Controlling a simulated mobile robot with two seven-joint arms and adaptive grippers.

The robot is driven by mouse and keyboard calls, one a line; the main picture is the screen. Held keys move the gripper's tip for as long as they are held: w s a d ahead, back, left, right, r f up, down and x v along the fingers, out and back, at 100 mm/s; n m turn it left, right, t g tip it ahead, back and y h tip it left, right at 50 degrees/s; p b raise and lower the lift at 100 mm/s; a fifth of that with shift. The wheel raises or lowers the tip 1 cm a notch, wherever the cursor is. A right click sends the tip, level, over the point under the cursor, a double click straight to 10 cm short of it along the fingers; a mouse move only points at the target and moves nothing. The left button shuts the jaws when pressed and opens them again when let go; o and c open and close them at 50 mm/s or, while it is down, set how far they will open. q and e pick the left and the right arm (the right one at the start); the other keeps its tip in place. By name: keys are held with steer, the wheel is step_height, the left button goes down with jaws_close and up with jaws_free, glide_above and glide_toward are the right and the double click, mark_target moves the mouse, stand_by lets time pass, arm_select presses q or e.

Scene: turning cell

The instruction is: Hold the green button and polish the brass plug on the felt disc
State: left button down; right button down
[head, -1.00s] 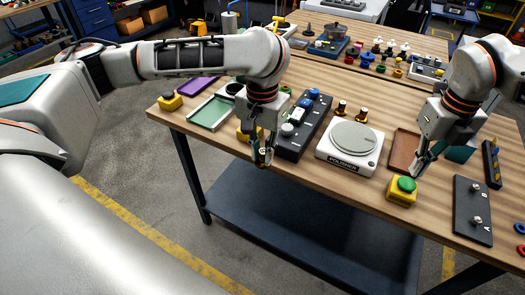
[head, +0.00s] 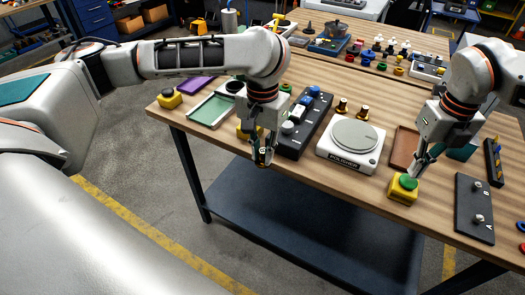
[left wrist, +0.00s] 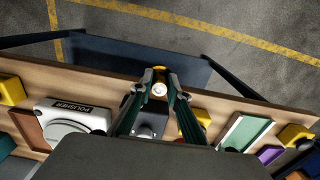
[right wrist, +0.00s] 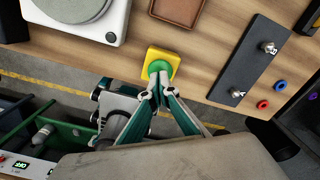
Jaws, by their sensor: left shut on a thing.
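My left gripper (head: 263,160) is shut on a small brass plug (left wrist: 159,88), held just beyond the table's front edge. The plug also shows at the fingertips in the head view (head: 262,165). The polisher (head: 337,161) is a white box with a round grey felt disc (head: 355,136) on top, to the right of the left gripper. The green button (head: 408,182) sits on a yellow box (head: 402,195) near the front edge. My right gripper (right wrist: 156,84) has its fingertips together at the button's edge. I cannot tell whether the button is pressed down.
Two brass pieces with dark tops (head: 341,106) stand behind the polisher. A dark block with buttons (head: 303,128) is beside the left gripper. A brown tray (head: 404,143) lies right of the polisher, and a dark plate with metal studs (head: 473,208) lies further right.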

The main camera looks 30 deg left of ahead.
stand_by(0.5)
